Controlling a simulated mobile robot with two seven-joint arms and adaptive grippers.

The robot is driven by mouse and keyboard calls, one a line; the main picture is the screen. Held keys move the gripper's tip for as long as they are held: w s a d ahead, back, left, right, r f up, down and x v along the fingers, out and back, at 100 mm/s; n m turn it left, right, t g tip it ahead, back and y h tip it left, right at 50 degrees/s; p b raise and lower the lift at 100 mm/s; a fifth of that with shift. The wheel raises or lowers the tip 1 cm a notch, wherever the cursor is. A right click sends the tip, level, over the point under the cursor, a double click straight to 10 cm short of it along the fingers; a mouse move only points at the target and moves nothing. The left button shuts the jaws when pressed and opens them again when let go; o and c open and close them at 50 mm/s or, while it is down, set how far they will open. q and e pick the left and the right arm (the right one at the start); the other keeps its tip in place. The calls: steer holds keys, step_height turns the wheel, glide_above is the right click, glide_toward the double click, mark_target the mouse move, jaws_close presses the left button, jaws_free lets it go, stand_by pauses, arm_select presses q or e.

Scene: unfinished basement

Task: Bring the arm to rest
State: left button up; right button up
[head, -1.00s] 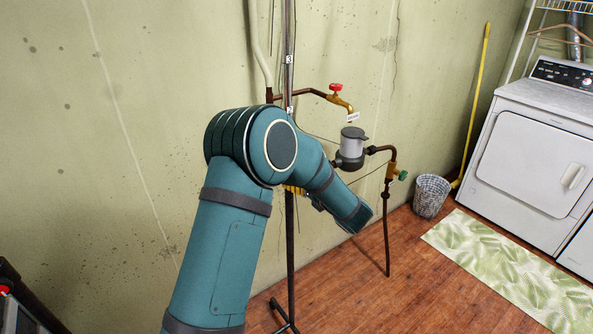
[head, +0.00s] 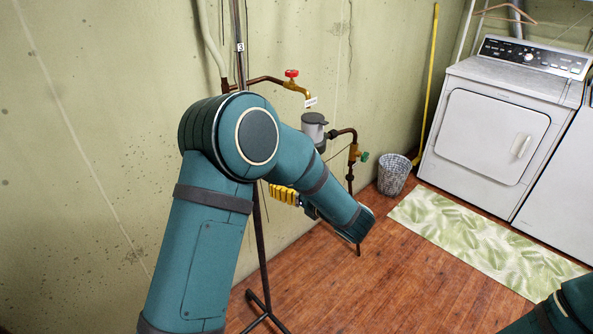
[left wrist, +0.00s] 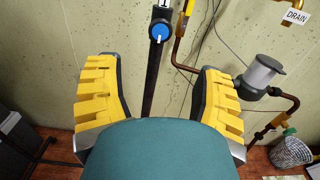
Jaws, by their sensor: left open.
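My left arm (head: 215,225) is teal and rises from the bottom left of the head view, bends at a round joint, and slopes down to the right. My left gripper (head: 284,194) shows only in part behind the forearm, as yellow finger pads. In the left wrist view the left gripper (left wrist: 160,75) has its two yellow fingers wide apart with nothing held between them. A teal part of my arm fills the bottom middle there. A teal part of my right arm (head: 565,308) shows at the bottom right of the head view; its gripper is out of view.
A thin stand (head: 261,240) with a blue knob (left wrist: 159,31) stands behind the left gripper. Pipes with a red valve (head: 291,73) and a grey canister (head: 314,128) line the wall. A basket (head: 393,174), leafy mat (head: 480,240) and dryer (head: 500,120) stand right. Middle floor is clear.

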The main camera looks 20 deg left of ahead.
arm_select(q)
steer(key=d+f+m+t+h, duration=0.2)
steer(key=d+f+m+h, duration=0.3)
steer(key=f+m, duration=0.65)
steer(key=d+f+m+t+h, duration=0.2)
steer(key=f+m+h, duration=0.6)
steer(key=m, duration=0.6)
steer(key=s+d+f+m+g+h, duration=0.2)
steer(key=s+d+f+m+g, duration=0.1)
steer(key=s+m, duration=0.4)
steer(key=s+d+f+m+g+h, duration=0.3)
steer(key=s+f+m, duration=0.1)
steer(key=s+m, duration=0.3)
steer(key=s+d+f+m+g+h, duration=0.2)
steer(key=s+d+f+m+g, duration=0.1)
steer(key=s+m, duration=0.4)
steer(key=shift+s+f+m, duration=0.25)
steer(key=shift+f+m, duration=0.15)
steer(key=shift+m, duration=0.35)
steer(key=shift+d, duration=0.1)
steer(key=c, duration=0.4)
